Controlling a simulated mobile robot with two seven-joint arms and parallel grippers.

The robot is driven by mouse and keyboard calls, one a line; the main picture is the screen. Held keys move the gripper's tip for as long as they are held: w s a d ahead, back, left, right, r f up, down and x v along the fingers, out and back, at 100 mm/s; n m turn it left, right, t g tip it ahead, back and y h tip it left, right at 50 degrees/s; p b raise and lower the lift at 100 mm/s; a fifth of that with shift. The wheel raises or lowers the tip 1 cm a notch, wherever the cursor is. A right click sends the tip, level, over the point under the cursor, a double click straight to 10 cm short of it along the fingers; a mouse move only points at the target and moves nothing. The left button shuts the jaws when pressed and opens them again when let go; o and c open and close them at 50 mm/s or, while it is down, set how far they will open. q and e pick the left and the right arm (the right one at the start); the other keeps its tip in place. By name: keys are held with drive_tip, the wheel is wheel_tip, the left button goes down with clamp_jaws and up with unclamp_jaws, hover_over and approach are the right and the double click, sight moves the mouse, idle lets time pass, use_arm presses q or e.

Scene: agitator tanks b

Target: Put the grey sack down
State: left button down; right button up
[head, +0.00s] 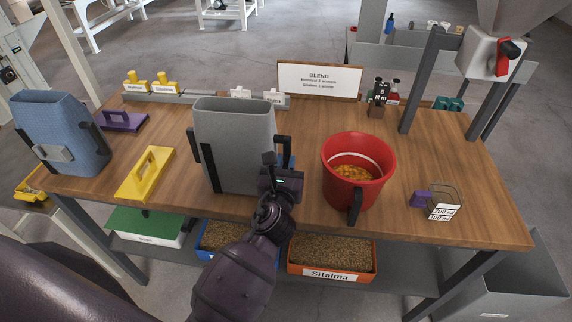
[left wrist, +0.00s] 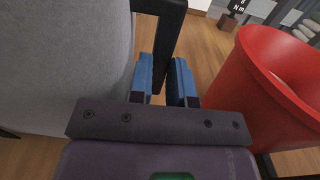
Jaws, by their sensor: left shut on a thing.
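The grey sack (head: 232,150) stands upright and open-topped at the middle of the wooden table, near its front edge. It has black handles on its left and right sides. My left gripper (head: 283,172) is at its right side, shut on the right handle. In the left wrist view, the blue fingers (left wrist: 168,82) close around the black handle (left wrist: 168,40), with the grey sack wall (left wrist: 65,65) to the left. The sack's base looks at or very near the tabletop; whether it touches cannot be told. My right gripper is not in view.
A red bucket (head: 338,178) with orange contents stands close to the right of the gripper. A yellow handled block (head: 145,174) and a blue sack (head: 62,130) are to the left. A BLEND sign (head: 319,80) stands behind. Bare wood (head: 440,150) lies right of the bucket.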

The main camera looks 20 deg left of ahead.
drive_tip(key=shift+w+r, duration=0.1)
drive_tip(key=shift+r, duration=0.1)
use_arm(q)
drive_tip(key=shift+f, duration=0.1)
drive_tip(key=c, duration=1.1)
unclamp_jaws()
drive_tip(key=shift+o, duration=0.2)
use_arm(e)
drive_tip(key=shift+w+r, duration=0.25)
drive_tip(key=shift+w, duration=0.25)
